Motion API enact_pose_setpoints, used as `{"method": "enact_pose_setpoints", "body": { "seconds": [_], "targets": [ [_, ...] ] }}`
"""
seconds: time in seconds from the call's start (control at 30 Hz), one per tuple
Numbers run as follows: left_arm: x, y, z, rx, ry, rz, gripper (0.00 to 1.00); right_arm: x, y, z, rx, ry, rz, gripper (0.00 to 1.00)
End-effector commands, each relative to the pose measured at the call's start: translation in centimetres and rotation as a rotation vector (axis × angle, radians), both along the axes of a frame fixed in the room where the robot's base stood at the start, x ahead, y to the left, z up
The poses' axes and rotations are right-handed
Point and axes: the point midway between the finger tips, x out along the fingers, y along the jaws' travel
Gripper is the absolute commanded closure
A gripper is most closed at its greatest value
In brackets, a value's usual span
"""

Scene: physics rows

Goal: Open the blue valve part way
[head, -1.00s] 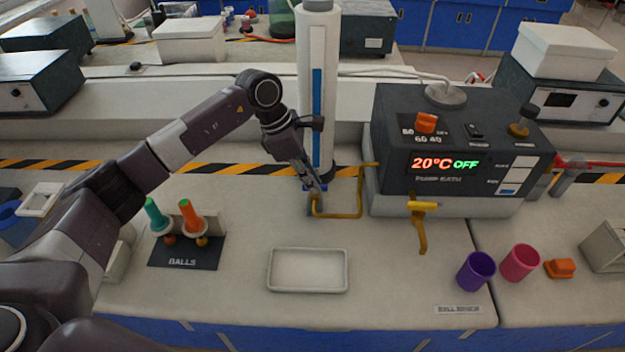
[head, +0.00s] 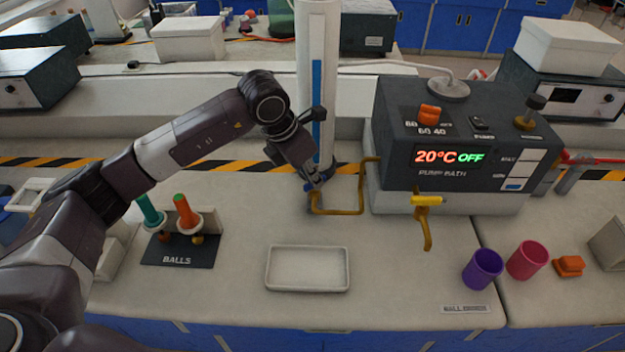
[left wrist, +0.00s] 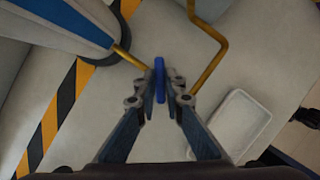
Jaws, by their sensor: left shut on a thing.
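The blue valve handle (left wrist: 159,80) shows in the left wrist view, on the brass pipe at the foot of the tall white column (head: 318,90). My left gripper (left wrist: 160,90) is shut on it, with one finger on each side. In the head view my left gripper (head: 312,182) reaches down to the column's foot and mostly hides the handle. The brass pipe (head: 361,190) bends from there to the pump bath (head: 450,140), whose display reads 20°C OFF. My right gripper is not in view.
A white tray (head: 308,288) lies in front of the valve. A yellow-handled tap (head: 427,200) is on the bath's front. A purple cup (head: 482,268) and a pink cup (head: 527,260) stand at right. A black balls stand (head: 180,259) is at left. Bench around the tray is clear.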

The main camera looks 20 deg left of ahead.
Motion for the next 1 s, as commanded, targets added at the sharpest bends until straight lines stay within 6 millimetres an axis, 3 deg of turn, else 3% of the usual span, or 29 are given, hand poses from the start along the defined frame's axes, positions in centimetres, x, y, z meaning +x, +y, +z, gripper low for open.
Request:
{"method": "enact_pose_setpoints", "body": {
  "seconds": [0.3, 0.8, 0.83, 1.0],
  "targets": [
    [0.06, -0.06, 0.11, 0.000, -0.004, 0.116, 1.00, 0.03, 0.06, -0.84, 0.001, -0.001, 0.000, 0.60],
    [0.06, -0.03, 0.18, 0.000, -0.002, 0.135, 1.00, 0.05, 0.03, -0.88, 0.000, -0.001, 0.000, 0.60],
    [0.06, -0.03, 0.18, 0.000, -0.002, 0.135, 0.89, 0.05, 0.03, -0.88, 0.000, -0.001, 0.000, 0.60],
    [0.03, -0.03, 0.13, 0.000, -0.001, 0.134, 0.73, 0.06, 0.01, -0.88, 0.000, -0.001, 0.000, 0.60]
  ]
}}
